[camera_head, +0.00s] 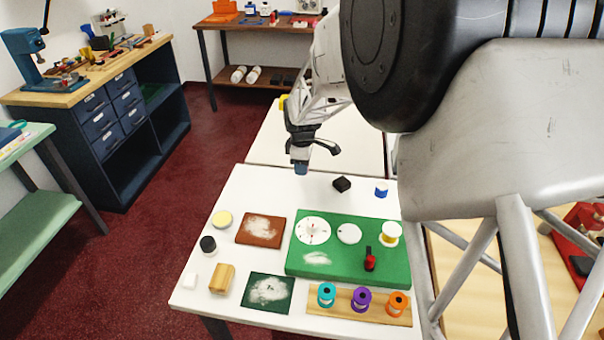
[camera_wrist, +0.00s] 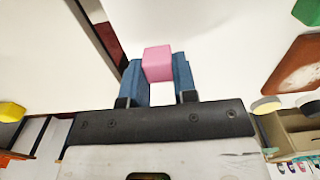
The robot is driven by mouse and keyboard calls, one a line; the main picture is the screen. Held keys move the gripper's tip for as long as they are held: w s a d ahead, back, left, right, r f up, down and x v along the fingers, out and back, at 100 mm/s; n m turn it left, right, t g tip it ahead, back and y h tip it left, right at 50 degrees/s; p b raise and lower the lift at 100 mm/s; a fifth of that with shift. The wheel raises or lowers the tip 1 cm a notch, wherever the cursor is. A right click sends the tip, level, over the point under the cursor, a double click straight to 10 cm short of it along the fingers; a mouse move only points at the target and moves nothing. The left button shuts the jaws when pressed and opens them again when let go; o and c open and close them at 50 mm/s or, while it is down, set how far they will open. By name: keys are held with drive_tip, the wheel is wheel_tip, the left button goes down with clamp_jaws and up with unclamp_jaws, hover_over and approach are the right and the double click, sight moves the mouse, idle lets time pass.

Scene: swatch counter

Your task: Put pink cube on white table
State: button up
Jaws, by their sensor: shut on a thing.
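My gripper (camera_head: 301,168) hangs near the back edge of the nearer white table (camera_head: 215,250) in the head view. In the wrist view my gripper (camera_wrist: 159,78) has its two blue fingers shut on the pink cube (camera_wrist: 157,62). The cube sits between the fingertips, with a white tabletop behind it in the picture. In the head view I cannot make out the cube; the gripper hides it. A second white table (camera_head: 262,145) stands just behind the nearer one. I cannot tell the exact height of the cube above the tabletop.
The nearer table holds a green board (camera_head: 345,270), a brown mat (camera_head: 261,231), a dark green mat (camera_head: 267,293) and a spool rack (camera_head: 340,306). A black block (camera_head: 341,184) and a blue-and-white spool (camera_head: 381,190) lie close to my gripper. The back-left corner is bare.

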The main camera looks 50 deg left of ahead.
drive_tip(key=shift+f, duration=1.6)
drive_tip(key=shift+f, duration=0.1)
drive_tip(key=o, duration=0.9)
wheel_tip(320, 180, up, 12)
drive_tip(key=shift+r, duration=0.15)
